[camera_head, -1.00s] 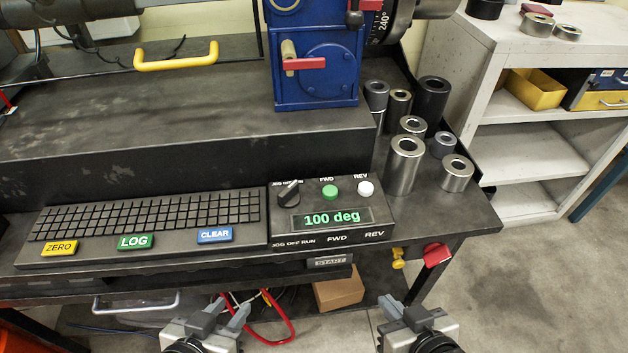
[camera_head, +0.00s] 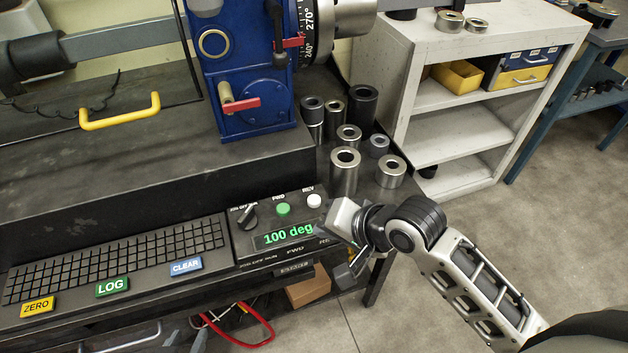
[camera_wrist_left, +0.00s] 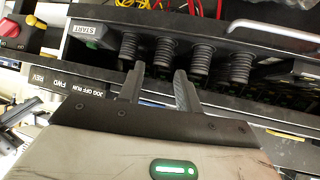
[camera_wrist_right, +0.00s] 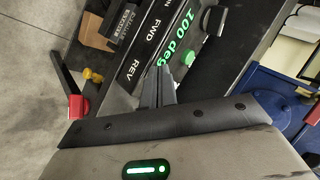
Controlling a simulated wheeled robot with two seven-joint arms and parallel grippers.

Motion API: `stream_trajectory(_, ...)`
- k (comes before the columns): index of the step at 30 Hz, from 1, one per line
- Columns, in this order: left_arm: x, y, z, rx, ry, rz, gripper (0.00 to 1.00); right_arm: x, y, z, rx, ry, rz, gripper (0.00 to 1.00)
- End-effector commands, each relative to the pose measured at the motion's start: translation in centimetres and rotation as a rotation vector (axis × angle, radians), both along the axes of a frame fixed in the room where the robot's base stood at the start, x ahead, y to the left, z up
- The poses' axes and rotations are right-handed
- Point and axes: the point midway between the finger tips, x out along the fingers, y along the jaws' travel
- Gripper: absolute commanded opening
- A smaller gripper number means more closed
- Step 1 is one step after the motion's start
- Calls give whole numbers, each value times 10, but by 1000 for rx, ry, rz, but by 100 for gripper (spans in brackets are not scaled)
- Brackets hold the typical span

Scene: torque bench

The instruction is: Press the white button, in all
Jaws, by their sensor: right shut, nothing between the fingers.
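The white button (camera_head: 314,201), under the REV label, stands at the right of the control panel (camera_head: 245,247) in the head view, uncovered. The green button (camera_head: 283,209) is just left of it. My right gripper (camera_head: 325,233) is beside the panel's right end, close to the white button and apparently apart from it. In the right wrist view its fingers (camera_wrist_right: 158,77) are together and empty, and they hide the white button there.
The display (camera_head: 288,236) reads 100 deg. A black selector knob (camera_head: 247,217) is left of the green button. Several metal sockets (camera_head: 345,172) stand behind the panel. A keypad (camera_head: 115,262) with ZERO, LOG and CLEAR keys lies left. Floor is open at right.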

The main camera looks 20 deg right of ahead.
Motion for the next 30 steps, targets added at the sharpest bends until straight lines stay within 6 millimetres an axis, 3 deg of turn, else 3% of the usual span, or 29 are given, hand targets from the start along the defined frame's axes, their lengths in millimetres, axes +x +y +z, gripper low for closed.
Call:
stream_trajectory(6, -1, 2, 6, 11, 7, 0, 34, 52, -3, 51, 337, 218, -319, 0)
stream_trajectory(12, -2, 4, 9, 18, 10, 0, 34, 81, -13, 88, 564, 409, -581, 0)
stream_trajectory(18, -2, 4, 9, 20, 10, 0, 34, 88, -16, 99, 635, 475, -670, 0)
stream_trajectory(30, -2, 4, 3, 20, 10, 0, 34, 88, -16, 91, 635, 475, -670, 0)
